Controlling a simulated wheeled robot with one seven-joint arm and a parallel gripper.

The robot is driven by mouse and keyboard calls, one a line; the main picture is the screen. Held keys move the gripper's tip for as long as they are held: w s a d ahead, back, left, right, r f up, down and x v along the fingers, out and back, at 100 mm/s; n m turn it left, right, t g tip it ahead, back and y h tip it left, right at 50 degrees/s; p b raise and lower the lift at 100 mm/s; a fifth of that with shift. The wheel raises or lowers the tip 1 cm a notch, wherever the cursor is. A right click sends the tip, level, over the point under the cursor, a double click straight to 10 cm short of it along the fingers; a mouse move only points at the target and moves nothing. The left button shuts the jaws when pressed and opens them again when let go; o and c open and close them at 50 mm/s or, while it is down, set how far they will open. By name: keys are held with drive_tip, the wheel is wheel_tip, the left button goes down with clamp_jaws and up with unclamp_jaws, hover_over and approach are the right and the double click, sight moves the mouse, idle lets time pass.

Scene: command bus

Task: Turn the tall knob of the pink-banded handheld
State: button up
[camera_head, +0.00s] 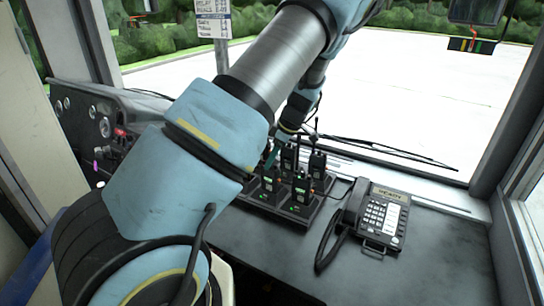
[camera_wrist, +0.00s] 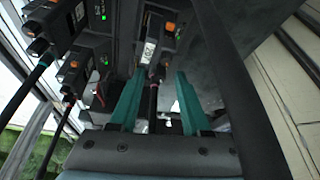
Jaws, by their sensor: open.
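Several black handheld radios stand in a charger rack (camera_head: 262,207) on the dashboard. In the wrist view one handheld (camera_wrist: 150,48) with a pale label and orange top piece lies just beyond my gripper (camera_wrist: 160,78). Its black antenna (camera_wrist: 153,100) runs between my two teal fingers, with a gap on each side. The fingers are apart and hold nothing. Other handhelds (camera_wrist: 72,75) show at the left of the wrist view. I cannot make out which one has the pink band, nor the tall knob clearly. In the head view my arm hides most of my gripper.
A black desk phone (camera_head: 385,215) with a corded handset stands right of the rack. The dashboard (camera_head: 440,255) is clear at the front right. The windshield rises behind, and a gauge panel (camera_head: 95,120) is at the left.

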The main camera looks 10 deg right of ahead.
clamp_jaws()
idle(0.3)
idle(0.3)
